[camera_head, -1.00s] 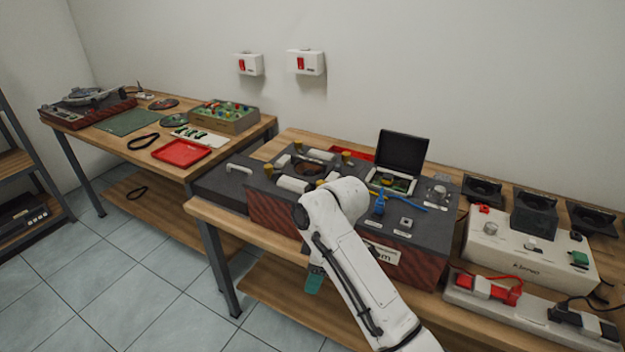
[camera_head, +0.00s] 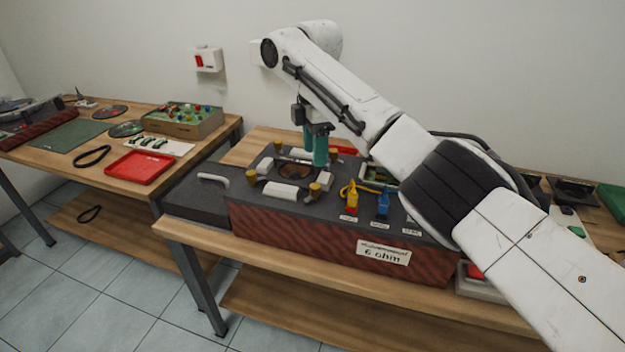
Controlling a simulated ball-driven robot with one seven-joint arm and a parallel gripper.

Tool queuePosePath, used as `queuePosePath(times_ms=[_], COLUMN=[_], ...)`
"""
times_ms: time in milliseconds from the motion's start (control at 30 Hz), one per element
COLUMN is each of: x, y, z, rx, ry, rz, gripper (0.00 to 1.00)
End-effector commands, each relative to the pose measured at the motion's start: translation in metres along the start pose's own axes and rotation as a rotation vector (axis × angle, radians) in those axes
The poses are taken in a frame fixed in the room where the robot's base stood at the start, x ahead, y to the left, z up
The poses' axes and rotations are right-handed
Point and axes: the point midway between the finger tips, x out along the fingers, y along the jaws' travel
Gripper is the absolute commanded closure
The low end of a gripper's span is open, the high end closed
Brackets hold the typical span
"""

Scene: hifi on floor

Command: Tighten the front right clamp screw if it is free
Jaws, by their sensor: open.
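The front right clamp screw (camera_head: 314,190), a brass-yellow knob, stands at the near right corner of the clamp around a dark round opening (camera_head: 297,171) on the dark-topped box. Whether it is tight or free cannot be told. Similar yellow knobs show at the front left (camera_head: 250,176) and back left (camera_head: 279,147). A white bar (camera_head: 285,191) lies between the front knobs. My gripper (camera_head: 315,156), with teal fingers, points down over the clamp's right rear, open and apart from the front right screw. It hides part of the clamp's back right.
Yellow and blue plugs (camera_head: 351,195) (camera_head: 383,200) with cables stand just right of the clamp. A label (camera_head: 384,252) reads "6 ohm" on the box front. A red tray (camera_head: 141,167) lies on the left table. My arm covers the right side.

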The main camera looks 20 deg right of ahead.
Motion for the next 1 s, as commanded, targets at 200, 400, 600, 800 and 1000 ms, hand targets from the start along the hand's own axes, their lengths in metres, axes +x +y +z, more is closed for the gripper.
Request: queuePosePath(times_ms=[200, 400, 600, 800, 1000], x=[0.041, 0.072, 0.088, 0.091, 0.091], y=[-0.001, -0.001, 0.000, 0.000, 0.000], z=[0.001, 0.000, 0.000, 0.000, 0.000], rx=[0.002, 0.002, 0.001, 0.001, 0.001], ry=[-0.001, -0.001, 0.000, 0.001, 0.000], rz=[-0.003, -0.001, 0.001, 0.002, 0.002], gripper=[0.47, 0.47, 0.47, 0.47, 0.54])
